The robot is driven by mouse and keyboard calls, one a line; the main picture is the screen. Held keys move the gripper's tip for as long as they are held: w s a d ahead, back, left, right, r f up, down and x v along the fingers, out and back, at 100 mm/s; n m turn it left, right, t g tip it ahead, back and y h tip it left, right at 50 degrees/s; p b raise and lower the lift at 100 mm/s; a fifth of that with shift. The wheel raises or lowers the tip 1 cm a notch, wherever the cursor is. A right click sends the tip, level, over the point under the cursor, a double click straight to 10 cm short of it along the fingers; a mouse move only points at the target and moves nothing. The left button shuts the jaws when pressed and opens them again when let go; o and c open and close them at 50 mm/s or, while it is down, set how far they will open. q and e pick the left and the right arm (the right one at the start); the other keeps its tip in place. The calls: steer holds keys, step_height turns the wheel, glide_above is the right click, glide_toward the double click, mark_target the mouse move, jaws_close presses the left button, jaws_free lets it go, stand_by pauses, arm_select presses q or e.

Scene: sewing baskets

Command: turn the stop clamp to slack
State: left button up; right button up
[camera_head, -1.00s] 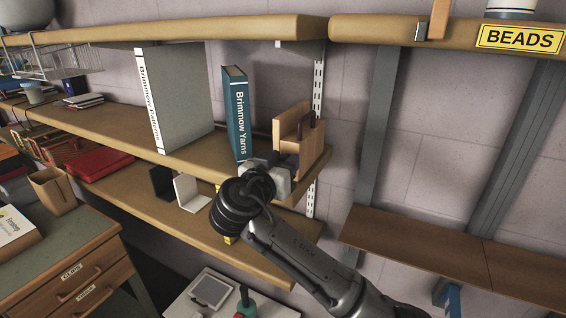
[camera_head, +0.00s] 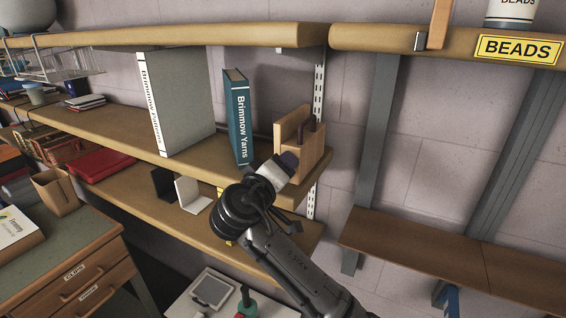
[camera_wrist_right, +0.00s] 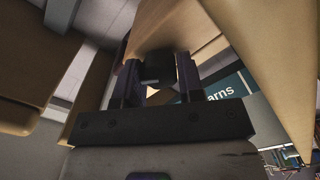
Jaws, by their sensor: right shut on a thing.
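The stop clamp appears to be the wooden, stepped block (camera_head: 312,150) at the right end of the middle shelf, with a dark upright peg on it. My right gripper (camera_head: 290,160) is at the block's front left side, reaching up from below. In the right wrist view its two dark fingers (camera_wrist_right: 158,80) are shut on a dark knob (camera_wrist_right: 155,66), close against the wood (camera_wrist_right: 205,25). The knob is hidden behind the fingers in the head view, so its turn angle cannot be told. My left gripper is in neither view.
A teal book (camera_head: 237,115) stands just left of the block, and a large grey-white binder (camera_head: 180,100) farther left. The upper shelf (camera_head: 200,38) runs above. Black and white bookends (camera_head: 190,192) stand on the lower shelf.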

steer(key=n+p, duration=0.2)
steer(key=n, duration=0.1)
steer(key=shift+r+n, duration=0.1)
steer(key=shift+n, duration=0.3)
steer(key=n+p, duration=0.2)
steer(key=n, duration=0.1)
steer(key=shift+n+p, duration=0.3)
steer(key=shift+p, duration=0.1)
steer(key=n+p, duration=1.1)
steer(key=shift+p, duration=0.35)
steer(key=n, duration=0.1)
steer(key=n+p, duration=0.1)
steer(key=shift+f+n+p, duration=0.2)
steer(key=shift+n+p, duration=0.1)
steer(key=n, duration=0.3)
steer(key=shift+s+d+f, duration=0.1)
steer(key=shift+f, duration=0.05)
steer(key=shift+n, duration=0.8)
